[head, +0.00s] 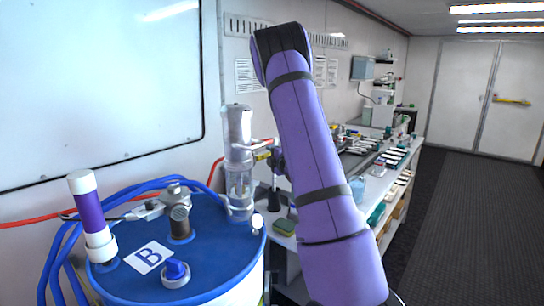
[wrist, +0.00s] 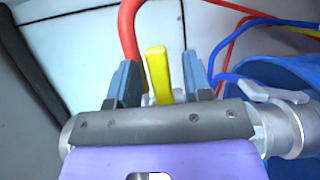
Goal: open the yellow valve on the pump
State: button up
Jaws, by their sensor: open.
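The yellow valve (head: 262,154) is a small lever on the right side of the pump (head: 238,130), a silver and clear upright cylinder on the blue drum. In the wrist view the yellow valve handle (wrist: 158,75) points up the picture between my two fingers. My gripper (wrist: 160,68) is open around the handle, with a visible gap on each side. In the head view my purple arm hides part of the gripper (head: 278,160) beside the valve. The valve's base is hidden behind my gripper in the wrist view.
The blue drum (head: 210,262), marked B, carries a purple and white tube (head: 89,215), a metal fitting and blue hoses. A red hose (wrist: 130,30) runs close to my left finger. A cluttered bench (head: 375,185) stands behind my arm. The floor at right (head: 470,210) is clear.

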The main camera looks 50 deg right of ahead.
grip_shut()
jog(key=shift+f, duration=0.1)
dwell(0.3)
jog(key=a+f+m+g+y, duration=0.3)
jog(key=a+f+m+y, duration=0.2)
jog(key=m, duration=0.8)
jog(key=shift+s+a+f+m+g+y, duration=0.3)
jog(key=shift+g+y, duration=0.1)
jog(key=shift+y, duration=0.5)
dwell(0.3)
